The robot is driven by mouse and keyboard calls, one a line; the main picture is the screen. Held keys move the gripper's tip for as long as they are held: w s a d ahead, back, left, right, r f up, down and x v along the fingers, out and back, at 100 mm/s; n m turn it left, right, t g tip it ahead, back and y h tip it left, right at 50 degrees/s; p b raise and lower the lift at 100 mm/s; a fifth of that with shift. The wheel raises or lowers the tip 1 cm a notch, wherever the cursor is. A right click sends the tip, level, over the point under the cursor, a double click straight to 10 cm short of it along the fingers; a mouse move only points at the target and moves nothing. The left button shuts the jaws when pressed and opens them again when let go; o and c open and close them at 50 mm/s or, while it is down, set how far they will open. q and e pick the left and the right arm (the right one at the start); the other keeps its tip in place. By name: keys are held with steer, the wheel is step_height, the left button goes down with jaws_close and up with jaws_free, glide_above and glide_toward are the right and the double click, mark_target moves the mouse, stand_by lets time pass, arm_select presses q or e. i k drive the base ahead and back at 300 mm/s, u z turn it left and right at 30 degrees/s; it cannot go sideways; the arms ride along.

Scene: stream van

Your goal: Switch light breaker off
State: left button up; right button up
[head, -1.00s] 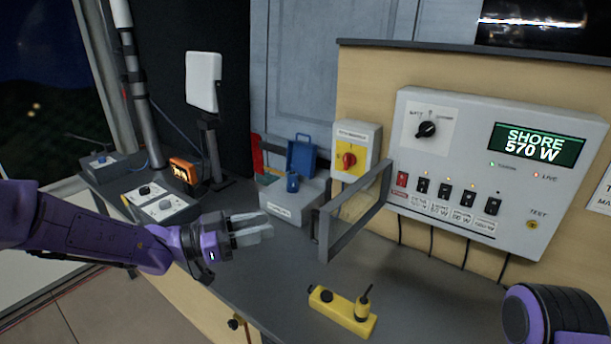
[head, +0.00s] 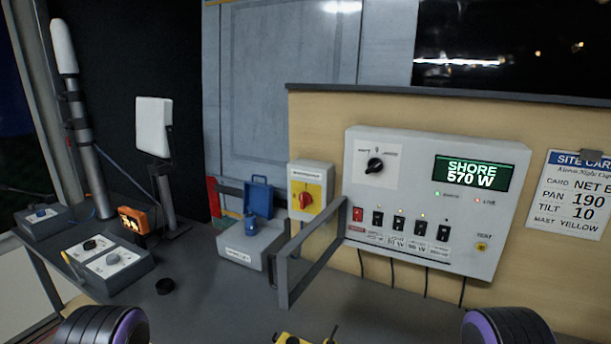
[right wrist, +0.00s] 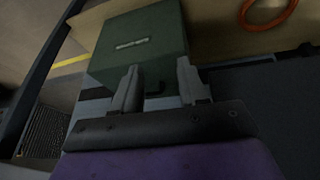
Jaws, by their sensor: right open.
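The light-grey breaker panel (head: 415,240) is on the tan wall in the head view, with a green screen (head: 472,173) reading SHORE 570 W. Along its lower edge are a red switch (head: 357,214) and a row of several black breaker switches (head: 399,223). Their labels are too small to read surely, and small lamps glow above them. My right gripper (right wrist: 158,88) shows in the right wrist view, open, with its fingers in front of a dark green box (right wrist: 140,45). My left gripper is out of view. Neither gripper shows in the head view.
A yellow device (head: 300,340) lies at the bench's front. Control boxes (head: 108,265) stand at left.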

mark_target(398, 221)
steer(key=z, duration=0.05)
steer(key=k, duration=0.5)
steer(key=u, duration=2.2)
steer(key=i, duration=1.8)
steer(key=z, duration=3.45)
steer(key=i, duration=0.5)
steer(key=z, duration=0.1)
